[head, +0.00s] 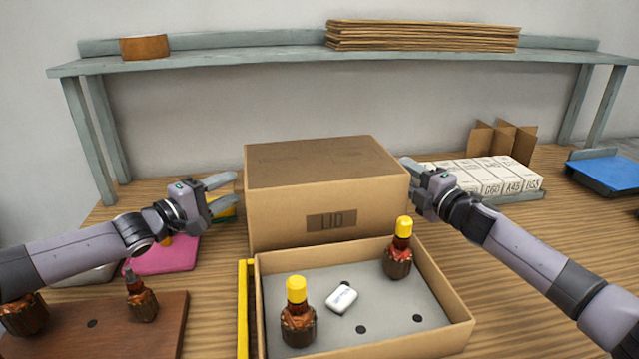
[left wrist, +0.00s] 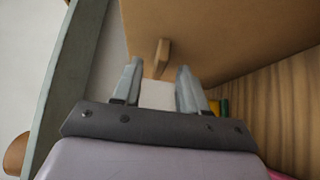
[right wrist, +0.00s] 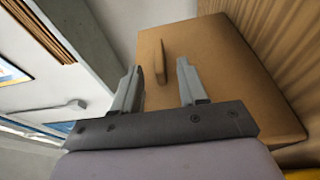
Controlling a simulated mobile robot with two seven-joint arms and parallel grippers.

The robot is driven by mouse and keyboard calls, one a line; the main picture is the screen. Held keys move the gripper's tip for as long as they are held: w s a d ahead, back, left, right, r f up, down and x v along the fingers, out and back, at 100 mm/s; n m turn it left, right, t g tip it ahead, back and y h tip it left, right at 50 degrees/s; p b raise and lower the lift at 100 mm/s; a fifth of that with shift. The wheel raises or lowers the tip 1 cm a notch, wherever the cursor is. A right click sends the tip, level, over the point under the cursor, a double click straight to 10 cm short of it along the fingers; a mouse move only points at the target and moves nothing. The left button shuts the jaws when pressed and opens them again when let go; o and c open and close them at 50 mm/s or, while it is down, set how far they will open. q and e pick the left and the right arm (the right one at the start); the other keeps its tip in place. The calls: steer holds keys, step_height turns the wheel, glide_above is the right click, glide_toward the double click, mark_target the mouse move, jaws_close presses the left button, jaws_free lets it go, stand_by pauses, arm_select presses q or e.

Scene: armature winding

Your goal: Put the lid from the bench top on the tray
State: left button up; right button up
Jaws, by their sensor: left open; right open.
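The lid (head: 325,195) is a brown cardboard box cover marked "LID", standing on the bench top behind the tray. The tray (head: 459,322) is an open cardboard box with a grey inside; it holds two brown wound parts with yellow tops and a small white packet. My left gripper (head: 234,190) is open just left of the lid; the left wrist view shows a small tab on the lid (left wrist: 225,40) ahead, between the fingertips. My right gripper (head: 406,168) is open at the lid's right side; the right wrist view shows a similar tab on the lid (right wrist: 215,65) ahead.
A shelf (head: 250,64) spans the back, with flat cardboard (head: 420,36) on it. White boxes (head: 485,175) and a blue tray (head: 608,174) stand at the right. A pink item (head: 163,257) and a brown board (head: 105,335) with wound parts lie at the left.

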arm_select(q)
steer(key=shift+w+d, duration=0.25)
arm_select(e)
steer(key=shift+w+a, duration=0.2)
steer(key=shift+w, duration=0.1)
arm_select(q)
jaws_close()
arm_select(e)
jaws_close()
arm_select(q)
steer(key=shift+r, duration=0.2)
arm_select(e)
steer(key=shift+r, duration=0.2)
